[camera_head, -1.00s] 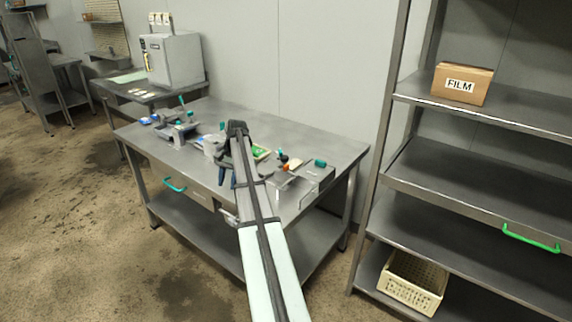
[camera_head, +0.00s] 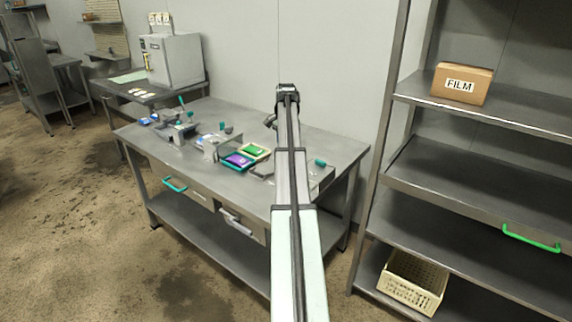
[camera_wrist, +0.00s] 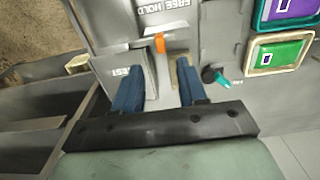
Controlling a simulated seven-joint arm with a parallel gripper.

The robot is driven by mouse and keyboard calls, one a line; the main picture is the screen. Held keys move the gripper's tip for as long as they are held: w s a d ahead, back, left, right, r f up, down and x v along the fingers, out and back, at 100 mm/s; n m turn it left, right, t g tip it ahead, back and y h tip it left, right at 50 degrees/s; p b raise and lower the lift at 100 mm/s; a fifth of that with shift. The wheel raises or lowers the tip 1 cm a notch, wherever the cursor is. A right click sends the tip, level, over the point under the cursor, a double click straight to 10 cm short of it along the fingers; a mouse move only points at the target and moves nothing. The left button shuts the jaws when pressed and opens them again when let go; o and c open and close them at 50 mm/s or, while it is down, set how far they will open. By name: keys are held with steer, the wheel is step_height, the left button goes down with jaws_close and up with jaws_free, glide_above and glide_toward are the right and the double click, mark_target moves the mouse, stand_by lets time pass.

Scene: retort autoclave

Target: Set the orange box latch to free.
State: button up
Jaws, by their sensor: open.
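The orange latch (camera_wrist: 160,43) is a small upright tab on a grey box (camera_wrist: 178,62) in the wrist view. Lettering with FREE and HOLD shows upside down above it in the picture; I cannot tell which word the latch is set to. My gripper (camera_wrist: 159,68) is open, with its two blue fingers spread to the left and right below the latch. The latch lies in line with the gap, near the fingertips, and no grip on it shows. In the head view my arm hides the orange box and latch.
A teal-handled knob (camera_wrist: 215,77) stands right of the fingers. Purple (camera_head: 238,160) and green (camera_head: 255,150) trays lie on the steel table (camera_head: 335,145), left of my arm. A teal-capped part (camera_head: 320,162) is to its right. A shelf rack (camera_head: 470,170) stands further right.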

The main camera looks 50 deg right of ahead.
step_height(320, 180, down, 9)
steer(key=shift+r, duration=0.1)
stand_by(0.3)
jaws_close()
stand_by(0.4)
stand_by(0.3)
